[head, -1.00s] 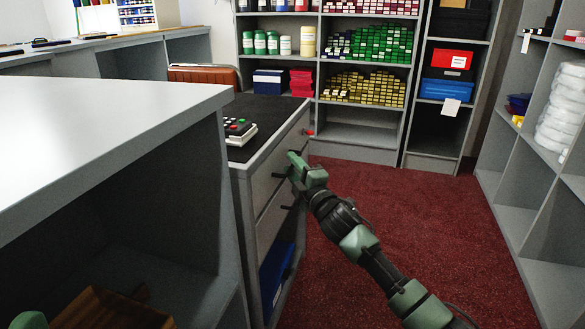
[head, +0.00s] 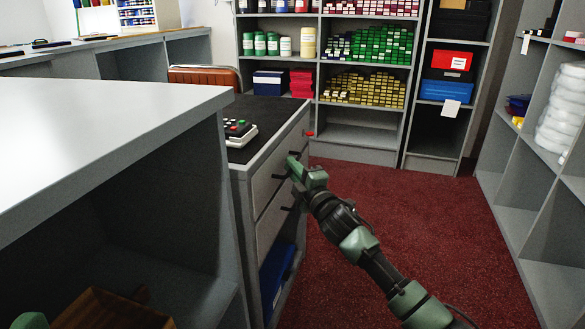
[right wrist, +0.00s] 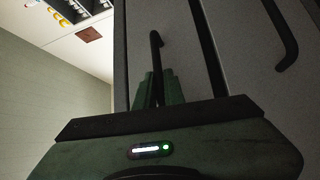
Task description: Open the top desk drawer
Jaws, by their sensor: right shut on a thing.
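The grey desk (head: 236,164) with a dark top stands left of centre in the head view. Its top drawer (head: 264,181) looks flush with the desk front. I cannot make out any opening. My right gripper (head: 292,166) is at the top drawer's front, its green fingers shut on the dark bar handle (right wrist: 156,50). The handle rises between the fingers in the right wrist view. A second handle (right wrist: 285,42) on the neighbouring drawer front is free.
A grey counter (head: 110,110) fills the left foreground. A device with buttons (head: 238,132) sits on the desk. A blue bin (head: 275,275) is in the open space under the drawers. Red carpet (head: 420,220) is clear to the right, up to the shelves (head: 535,215).

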